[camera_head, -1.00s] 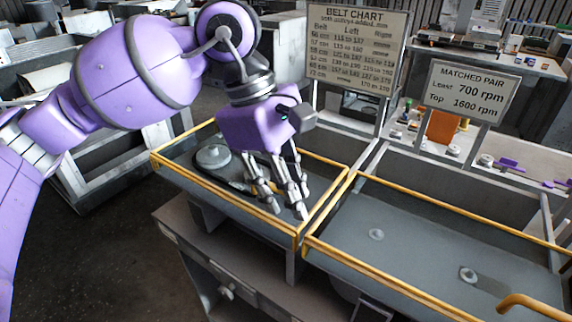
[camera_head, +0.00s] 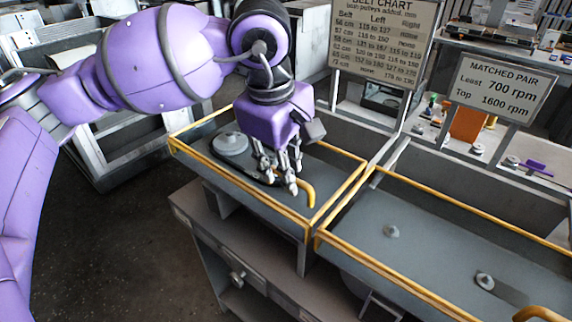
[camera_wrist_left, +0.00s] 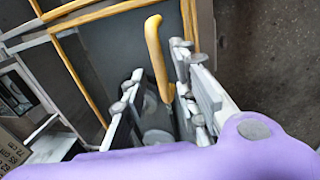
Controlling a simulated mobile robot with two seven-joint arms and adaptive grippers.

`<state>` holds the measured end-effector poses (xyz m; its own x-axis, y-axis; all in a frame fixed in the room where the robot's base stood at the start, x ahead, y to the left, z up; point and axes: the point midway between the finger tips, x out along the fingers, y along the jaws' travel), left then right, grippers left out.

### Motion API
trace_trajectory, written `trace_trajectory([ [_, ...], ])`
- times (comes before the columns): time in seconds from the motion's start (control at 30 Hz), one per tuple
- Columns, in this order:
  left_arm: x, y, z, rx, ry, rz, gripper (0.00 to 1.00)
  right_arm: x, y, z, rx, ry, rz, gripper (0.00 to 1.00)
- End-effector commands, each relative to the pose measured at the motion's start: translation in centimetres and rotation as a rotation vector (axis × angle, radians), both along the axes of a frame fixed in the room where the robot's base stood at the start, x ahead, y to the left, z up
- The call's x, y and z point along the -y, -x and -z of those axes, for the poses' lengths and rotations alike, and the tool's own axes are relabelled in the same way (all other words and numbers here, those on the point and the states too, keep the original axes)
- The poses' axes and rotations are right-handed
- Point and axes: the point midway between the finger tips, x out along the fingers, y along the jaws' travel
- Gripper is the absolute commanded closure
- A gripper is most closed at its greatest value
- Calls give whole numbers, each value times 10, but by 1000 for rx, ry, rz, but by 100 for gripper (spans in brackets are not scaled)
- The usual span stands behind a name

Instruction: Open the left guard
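The left guard (camera_head: 247,192) is a yellow-edged frame lying flat over the left bay in the head view; it looks closed. Its curved yellow handle (camera_head: 309,192) stands near the right end, just right of my left gripper (camera_head: 281,183). In the left wrist view the handle (camera_wrist_left: 156,55) shows between the two spread fingers of the left gripper (camera_wrist_left: 160,82). The fingers are open and grip nothing; whether one touches the handle I cannot tell. A grey pulley (camera_head: 230,143) and a dark belt lie in the left bay, partly hidden by the gripper. My right gripper is out of view.
The right bay (camera_head: 440,255) has its own yellow edging, two small grey hubs and a yellow handle (camera_head: 540,313) at the bottom right. The belt chart (camera_head: 388,42) and the rpm sign (camera_head: 502,88) stand behind the bays. Open floor (camera_head: 120,235) lies at left.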

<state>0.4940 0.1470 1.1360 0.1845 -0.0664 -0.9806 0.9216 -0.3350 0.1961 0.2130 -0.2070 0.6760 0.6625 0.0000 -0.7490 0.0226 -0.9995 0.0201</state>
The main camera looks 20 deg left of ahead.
Motion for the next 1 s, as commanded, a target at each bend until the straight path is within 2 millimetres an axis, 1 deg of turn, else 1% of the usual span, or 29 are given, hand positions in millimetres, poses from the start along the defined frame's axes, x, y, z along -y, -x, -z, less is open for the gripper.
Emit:
trace_trajectory([
  [0.17,0,0,0,0,0,0,73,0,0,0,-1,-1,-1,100],
  [0.37,0,0,0,0,0,0,99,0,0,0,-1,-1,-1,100],
  [0.4,0,0,0,0,0,0,100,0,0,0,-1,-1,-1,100],
  [0.77,0,-1,-1,1,1,-1,100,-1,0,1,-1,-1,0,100],
  [0.87,2,-5,0,1,1,-1,100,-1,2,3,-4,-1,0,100],
  [1.0,7,-18,1,1,4,-1,100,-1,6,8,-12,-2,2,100],
])
